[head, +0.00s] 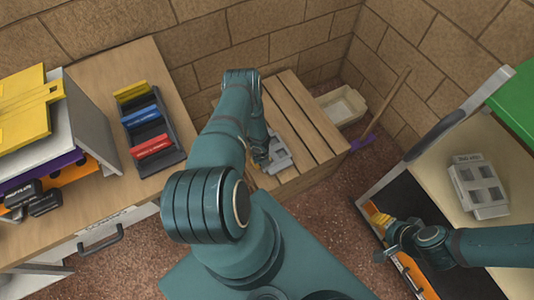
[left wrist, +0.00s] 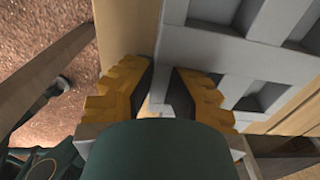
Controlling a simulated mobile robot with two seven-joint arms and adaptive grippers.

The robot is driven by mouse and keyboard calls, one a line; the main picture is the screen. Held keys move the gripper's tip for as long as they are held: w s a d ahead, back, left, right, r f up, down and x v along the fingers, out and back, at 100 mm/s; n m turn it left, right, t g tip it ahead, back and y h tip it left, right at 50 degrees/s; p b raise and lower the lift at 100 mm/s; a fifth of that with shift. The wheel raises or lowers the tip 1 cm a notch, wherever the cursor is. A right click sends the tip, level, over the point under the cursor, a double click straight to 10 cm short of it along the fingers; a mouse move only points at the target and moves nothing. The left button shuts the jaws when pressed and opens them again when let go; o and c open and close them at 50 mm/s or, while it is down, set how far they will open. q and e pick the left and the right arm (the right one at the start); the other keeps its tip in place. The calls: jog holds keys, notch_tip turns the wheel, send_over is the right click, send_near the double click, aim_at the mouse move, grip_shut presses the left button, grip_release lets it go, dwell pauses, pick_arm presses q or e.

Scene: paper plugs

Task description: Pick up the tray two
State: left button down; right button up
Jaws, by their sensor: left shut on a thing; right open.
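A grey tray (head: 281,157) with square openings lies on the slatted wooden crate in the head view. My left gripper (head: 262,160) is at this tray's left edge, mostly hidden by my arm. In the left wrist view the gripper's yellow fingers (left wrist: 165,95) are closed on the edge of the grey tray (left wrist: 205,48). A second grey tray (head: 478,187) with dark lettering lies on the right-hand worktop. My right gripper (head: 379,219) is open and empty at the left edge of that worktop, apart from the second tray. I cannot read which tray is two.
The wooden crate (head: 306,112) stands against the brick wall. A pale bin (head: 341,106) and a long-handled broom (head: 383,112) are beside it. The left bench (head: 92,72) holds a dark rack (head: 165,125) with coloured items and a stack of folders. Red floor lies between.

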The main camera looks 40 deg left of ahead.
pick_arm(q)
notch_tip(320, 180, up, 9)
jog(key=p, duration=0.4)
jog(key=shift+f, duration=0.15)
jog(key=shift+r+p, duration=0.4)
jog(key=shift+r, duration=0.25)
jog(key=w+d+r+n, duration=0.1)
jog(key=w+r+n, duration=0.3)
jog(key=w+r, duration=0.35)
notch_tip(320, 180, up, 13)
jog(key=n, duration=0.6)
send_over(273, 155)
jog(key=w+d, duration=0.5)
jog(key=s+d+r+n, duration=0.1)
jog(key=d+r+n, duration=0.4)
jog(key=r, duration=0.5)
jog(key=s+d+r+n, duration=0.2)
jog(key=d+r+n, duration=0.4)
jog(key=d+r, duration=0.4)
jog(key=shift+s+d+r, duration=0.15)
jog(key=shift+r, duration=0.5)
